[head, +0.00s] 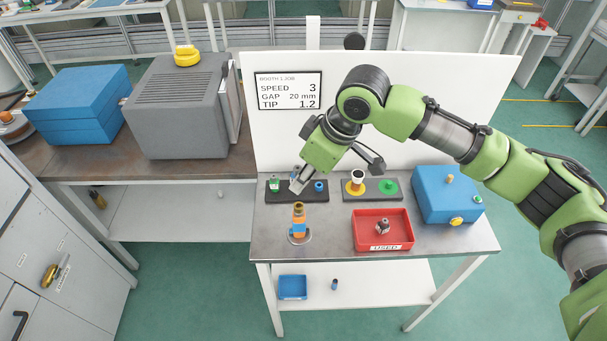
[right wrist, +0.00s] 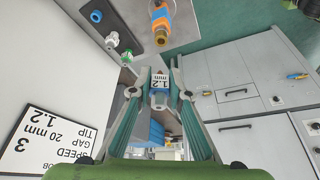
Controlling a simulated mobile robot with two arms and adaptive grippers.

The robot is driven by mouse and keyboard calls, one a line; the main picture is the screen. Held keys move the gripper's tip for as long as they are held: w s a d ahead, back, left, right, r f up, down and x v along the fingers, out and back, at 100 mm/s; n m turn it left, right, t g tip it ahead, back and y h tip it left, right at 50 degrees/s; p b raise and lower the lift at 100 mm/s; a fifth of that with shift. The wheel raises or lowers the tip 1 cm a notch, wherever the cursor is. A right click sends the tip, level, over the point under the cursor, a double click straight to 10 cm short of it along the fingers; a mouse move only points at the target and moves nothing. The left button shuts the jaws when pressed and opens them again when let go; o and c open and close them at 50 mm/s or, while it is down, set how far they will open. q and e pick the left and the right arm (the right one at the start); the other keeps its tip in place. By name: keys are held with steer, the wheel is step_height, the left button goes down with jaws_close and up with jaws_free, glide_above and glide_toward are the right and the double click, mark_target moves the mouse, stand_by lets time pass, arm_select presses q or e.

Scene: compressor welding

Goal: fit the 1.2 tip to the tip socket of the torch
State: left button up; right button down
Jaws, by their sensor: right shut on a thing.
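The torch (head: 299,222) stands upright on a round base near the table's front left, orange with a blue band. Its brass upper end, also in the right wrist view (right wrist: 160,37), carries no visible tip. My right gripper (head: 297,184) is shut on a small tip with a white label reading 1.2 (right wrist: 160,81). It holds this tip near the black tip rack (head: 318,197), behind the torch. My left gripper is not in view.
A sign (head: 288,90) reads speed 3, gap 20 mm, tip 1.2. A red tray (head: 383,245) with a grey part stands right of the torch. A white panel (head: 430,110) stands behind.

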steer(key=shift+r+p, duration=0.1)
steer(key=shift+p, duration=0.25)
glide_above(303, 212)
steer(key=shift+f+b, duration=0.4)
steer(key=shift+f, duration=2.7)
steer(key=shift+f, duration=0.15)
steer(key=shift+f+b, duration=0.4)
steer(key=shift+f, duration=0.7)
steer(key=shift+p, duration=0.45)
